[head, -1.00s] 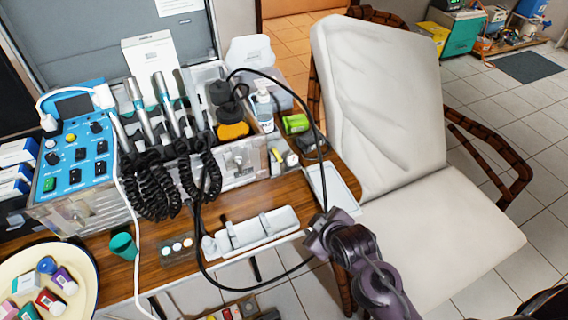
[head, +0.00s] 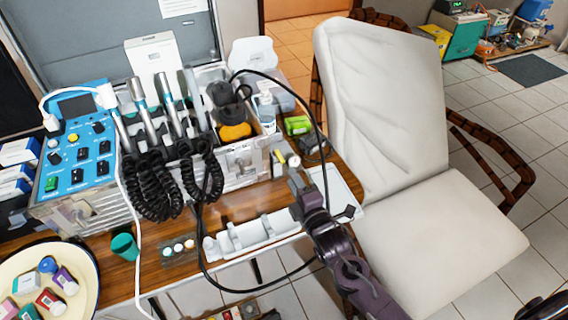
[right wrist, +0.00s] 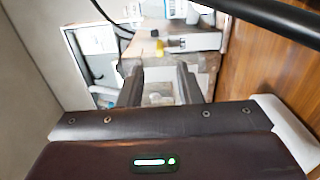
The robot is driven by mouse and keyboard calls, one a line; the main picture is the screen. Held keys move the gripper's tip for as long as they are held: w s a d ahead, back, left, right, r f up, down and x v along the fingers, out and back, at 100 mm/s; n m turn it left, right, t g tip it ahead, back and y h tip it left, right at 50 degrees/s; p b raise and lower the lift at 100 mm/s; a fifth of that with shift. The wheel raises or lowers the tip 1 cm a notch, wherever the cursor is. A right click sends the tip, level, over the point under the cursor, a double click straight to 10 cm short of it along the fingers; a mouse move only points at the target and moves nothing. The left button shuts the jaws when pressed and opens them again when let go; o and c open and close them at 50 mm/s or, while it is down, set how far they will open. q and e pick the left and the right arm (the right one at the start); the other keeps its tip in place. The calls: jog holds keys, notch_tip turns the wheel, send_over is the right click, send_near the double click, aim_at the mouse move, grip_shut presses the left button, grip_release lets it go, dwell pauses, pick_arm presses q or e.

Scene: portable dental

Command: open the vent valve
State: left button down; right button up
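The portable dental unit (head: 100,200) stands on the wooden table. Small yellow and pale fittings (head: 293,160) sit at its right end; I cannot tell for certain which one is the vent valve. In the right wrist view a yellow piece (right wrist: 160,47) shows ahead, beyond my fingertips and between them. My right gripper (head: 297,175) is just in front of these fittings, above the table's right end. In the right wrist view its two fingers (right wrist: 158,78) are apart with nothing held between them.
A black hose (head: 318,120) loops around the unit's right side, close to my right arm. A white instrument tray (head: 250,240) lies in front, and a pale flat tray (head: 345,190) lies beneath my gripper. The cream chair (head: 430,210) stands to the right.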

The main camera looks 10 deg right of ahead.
aim_at(283, 163)
jog(key=w, duration=0.3)
jog(key=w+a, duration=0.1)
jog(key=w, duration=0.2)
jog(key=shift+w+a, duration=0.2)
jog(key=shift+w, duration=0.15)
grip_shut()
